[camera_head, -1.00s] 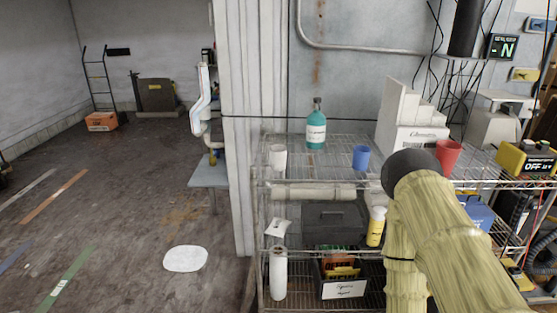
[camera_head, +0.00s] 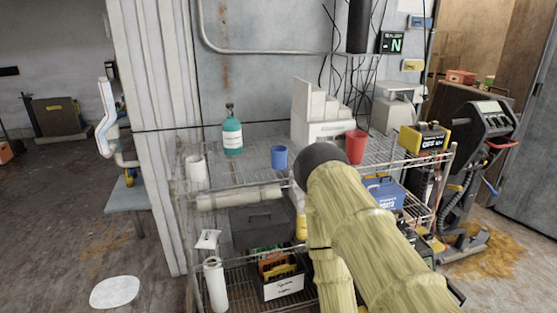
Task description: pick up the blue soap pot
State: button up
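A small blue cup-shaped pot (camera_head: 279,157) stands upright on the top wire shelf of a metal rack (camera_head: 240,178), right of a teal bottle (camera_head: 232,135) with a white label and dark cap. It is the only blue pot-like thing on that shelf. My arm, in a pale yellow sleeve, rises from the lower right. Its dark rounded part shows just right of the blue pot in the picture, with a narrow gap between them. My gripper's fingers are not visible. Nothing is seen touching the pot.
A white cup (camera_head: 196,172) stands at the shelf's left end. A red cup (camera_head: 355,147) and a white stepped box (camera_head: 322,125) stand right of the pot. A yellow-black device (camera_head: 424,138) sits further right. Floor at left is mostly clear, with a white patch (camera_head: 115,292).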

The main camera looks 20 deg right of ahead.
aim_at(279, 158)
jog(key=z, duration=2.2)
jog(key=i, duration=1.8)
jog(key=u, duration=3)
jog(key=i, duration=0.2)
